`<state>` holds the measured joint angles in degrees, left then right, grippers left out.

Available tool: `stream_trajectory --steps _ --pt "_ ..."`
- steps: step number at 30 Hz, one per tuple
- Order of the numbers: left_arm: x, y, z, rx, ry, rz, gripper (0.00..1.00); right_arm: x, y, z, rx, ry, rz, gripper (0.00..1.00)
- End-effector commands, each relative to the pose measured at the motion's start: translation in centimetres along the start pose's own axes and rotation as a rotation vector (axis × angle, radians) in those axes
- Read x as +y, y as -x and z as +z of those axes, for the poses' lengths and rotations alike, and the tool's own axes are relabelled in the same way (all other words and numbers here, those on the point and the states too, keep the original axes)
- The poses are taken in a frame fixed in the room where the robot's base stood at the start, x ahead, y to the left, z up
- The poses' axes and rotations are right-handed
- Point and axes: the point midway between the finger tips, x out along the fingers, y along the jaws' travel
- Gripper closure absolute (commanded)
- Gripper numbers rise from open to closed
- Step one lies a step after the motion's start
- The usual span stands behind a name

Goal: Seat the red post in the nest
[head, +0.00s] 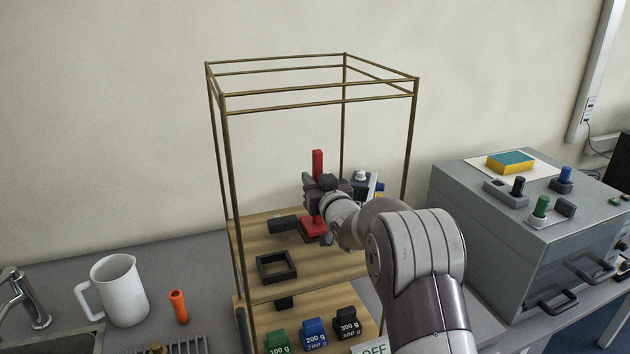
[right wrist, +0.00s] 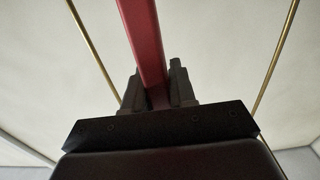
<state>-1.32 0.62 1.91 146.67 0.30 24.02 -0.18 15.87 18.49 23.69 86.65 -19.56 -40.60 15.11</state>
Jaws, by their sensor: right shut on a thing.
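The red post (head: 317,162) is upright, with a wider red foot (head: 312,229) at its lower end. My right gripper (head: 319,192) is shut on its shaft, inside the brass-framed rack and over the upper wooden shelf. In the right wrist view the red post (right wrist: 143,45) runs up between the two dark fingers (right wrist: 159,90). I cannot tell whether the foot touches the shelf. A black square frame, which looks like the nest (head: 277,267), lies on the shelf in front and to the left of the post. It is empty. My left gripper is not in view.
Thin brass uprights (head: 229,170) and top rails bound the rack. A dark block (head: 283,224) lies on the shelf left of the post. Weights, including a blue one (head: 314,333), stand on the lower shelf.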

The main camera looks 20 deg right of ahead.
Motion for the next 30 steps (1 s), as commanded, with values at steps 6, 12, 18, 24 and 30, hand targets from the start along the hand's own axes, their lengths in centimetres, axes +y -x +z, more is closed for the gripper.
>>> stream_trajectory --steps 6,12,18,24,30 --pt "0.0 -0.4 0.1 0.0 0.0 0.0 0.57 0.0 0.0 0.3 0.002 0.0 0.0 1.0" --pt "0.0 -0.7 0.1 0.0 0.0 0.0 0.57 0.0 0.0 0.6 0.002 0.0 0.0 1.0" --pt "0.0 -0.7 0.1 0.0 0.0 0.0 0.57 0.0 0.0 0.6 0.001 0.0 0.0 0.45" --pt "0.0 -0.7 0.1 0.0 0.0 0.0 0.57 0.0 0.0 0.7 -0.001 0.0 0.0 0.45" --pt "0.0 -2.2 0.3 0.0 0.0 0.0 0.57 0.1 2.2 1.1 0.001 0.0 0.002 0.45"
